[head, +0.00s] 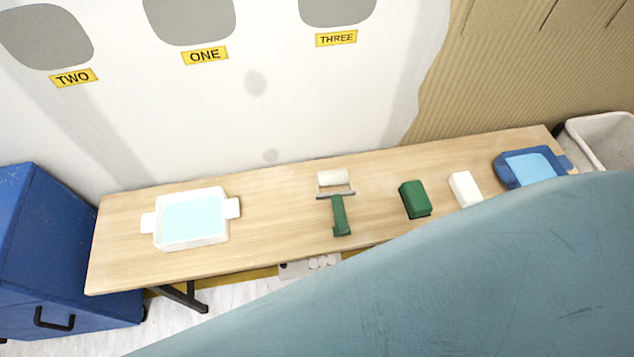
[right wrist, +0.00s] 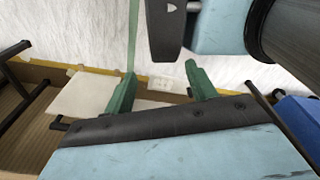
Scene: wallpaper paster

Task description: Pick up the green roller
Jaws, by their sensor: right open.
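The green roller (head: 340,213) lies on the wooden table near its middle in the head view. Its green handle points toward the table's near edge, and its white roller head (head: 332,178) is on the far side. My right gripper (right wrist: 160,80) shows in the right wrist view with its two green fingers apart and nothing between them. The green roller is not recognizable in that view, and the right gripper does not show in the head view. My left gripper is in neither view.
On the wooden table (head: 275,225) are a white tray (head: 193,241) at left, and a green block (head: 414,199), a white block (head: 465,188) and a blue tray (head: 505,175) at right. A blue cabinet (head: 60,250) stands left. A large teal surface covers the lower right.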

